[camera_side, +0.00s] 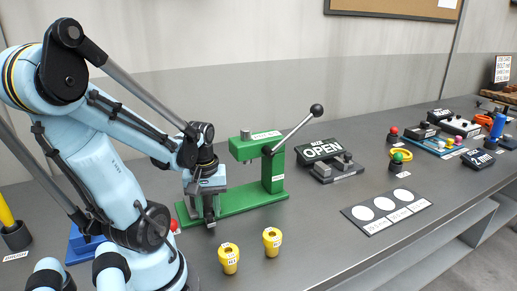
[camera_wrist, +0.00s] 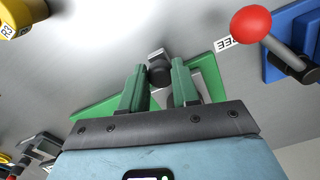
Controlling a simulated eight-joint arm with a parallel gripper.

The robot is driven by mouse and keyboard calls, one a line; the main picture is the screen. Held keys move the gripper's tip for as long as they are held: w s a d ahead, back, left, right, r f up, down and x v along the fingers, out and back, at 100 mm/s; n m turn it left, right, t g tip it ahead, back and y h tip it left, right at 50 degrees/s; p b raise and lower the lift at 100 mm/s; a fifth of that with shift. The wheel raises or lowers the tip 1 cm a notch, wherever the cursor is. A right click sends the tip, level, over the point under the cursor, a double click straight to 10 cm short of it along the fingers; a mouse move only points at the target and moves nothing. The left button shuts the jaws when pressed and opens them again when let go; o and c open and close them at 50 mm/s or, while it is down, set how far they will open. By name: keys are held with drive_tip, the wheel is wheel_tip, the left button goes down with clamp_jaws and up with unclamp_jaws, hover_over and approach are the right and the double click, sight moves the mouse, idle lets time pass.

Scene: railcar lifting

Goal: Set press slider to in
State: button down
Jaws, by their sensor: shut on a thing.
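The green press (camera_side: 262,160) stands on a long green base (camera_side: 238,201), with its lever raised to the right and ending in a black ball. My gripper (camera_side: 209,218) is low at the left end of the base. In the wrist view the two green-padded fingers of my gripper (camera_wrist: 159,76) are closed around a dark round knob (camera_wrist: 159,71), which appears to belong to the press slider. A light grey block (camera_wrist: 155,54) shows just beyond the knob. In the side view my gripper hides the knob and most of the slider.
Two yellow cup-like pieces (camera_side: 229,258) (camera_side: 272,240) stand in front of the press. A blue base (camera_wrist: 290,42) with a red-ball lever (camera_wrist: 251,24) is nearby. An OPEN sign unit (camera_side: 322,150) stands right of the press. A dark plate with white discs (camera_side: 386,209) lies farther right.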

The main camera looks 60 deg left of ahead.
drive_tip(key=shift+w, duration=0.1)
drive_tip(key=w, duration=1.4)
drive_tip(key=shift+w, duration=0.2)
drive_tip(key=c, duration=0.8)
unclamp_jaws()
drive_tip(key=shift+s+r, duration=0.1)
wheel_tip(320, 180, up, 12)
drive_tip(key=shift+f, duration=0.1)
drive_tip(key=d+f+m+t, duration=0.1)
drive_tip(key=d+m+t, duration=0.1)
drive_tip(key=d+m, duration=0.2)
drive_tip(key=d+f+m+t, duration=0.1)
drive_tip(key=d+m+t, duration=0.1)
drive_tip(key=d+m, duration=0.3)
drive_tip(key=d+f+m+t, duration=0.1)
drive_tip(key=d+m+t, duration=0.2)
drive_tip(key=d+m, duration=0.2)
drive_tip(key=shift+s+d, duration=0.15)
drive_tip(key=shift+d, duration=0.45)
